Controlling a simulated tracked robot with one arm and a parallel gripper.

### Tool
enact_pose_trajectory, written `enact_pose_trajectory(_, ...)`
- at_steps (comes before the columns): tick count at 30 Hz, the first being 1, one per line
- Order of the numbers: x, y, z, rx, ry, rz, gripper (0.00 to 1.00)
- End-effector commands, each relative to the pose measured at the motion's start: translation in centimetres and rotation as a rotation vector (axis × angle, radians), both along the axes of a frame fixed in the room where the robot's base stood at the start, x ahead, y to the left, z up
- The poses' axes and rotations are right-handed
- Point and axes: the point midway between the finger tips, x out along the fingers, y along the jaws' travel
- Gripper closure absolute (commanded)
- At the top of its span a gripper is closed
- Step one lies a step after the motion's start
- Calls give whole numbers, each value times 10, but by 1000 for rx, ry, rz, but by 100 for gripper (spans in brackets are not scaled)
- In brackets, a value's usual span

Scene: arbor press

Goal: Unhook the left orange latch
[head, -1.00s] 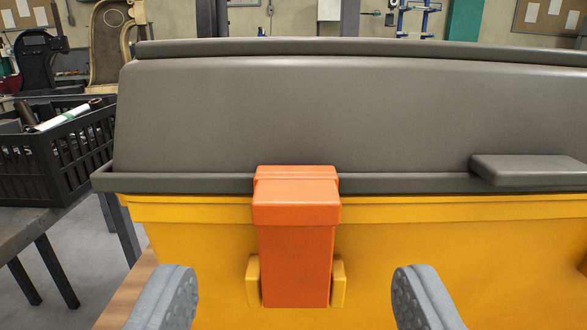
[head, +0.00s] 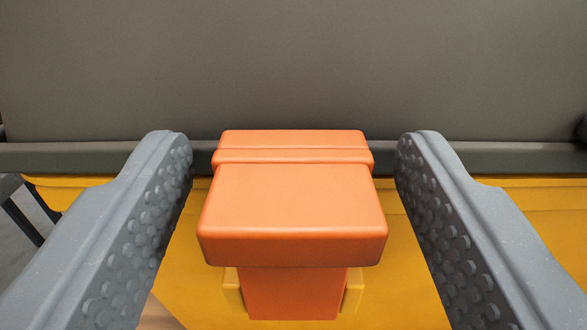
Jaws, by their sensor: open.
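The orange latch (head: 292,210) is in the middle of the head view. Its upper end lies over the grey lid's rim, and its lower part runs down the front of the yellow box (head: 420,235) between two small yellow lugs. My gripper (head: 293,165) is open, with one grey finger to the left of the latch and one to the right. A gap shows on both sides, so neither finger appears to touch the latch.
The dark grey lid (head: 290,70) is down on the yellow box and fills the upper picture. A dark piece (head: 581,130) of the lid shows at the right edge. A bit of table edge and floor shows at the lower left.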

Motion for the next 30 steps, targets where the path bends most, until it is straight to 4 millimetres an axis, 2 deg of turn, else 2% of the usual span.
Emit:
enact_pose_trajectory(2,0,0,0,0,0,0,42)
enact_pose_trajectory(8,0,0,0,0,0,0,95)
enact_pose_trajectory(9,1,-15,1,3,-5,-2,100)
enact_pose_trajectory(12,-1,-6,-1,-1,-2,-2,100)
enact_pose_trajectory(30,-8,0,-8,3,-95,1,100)
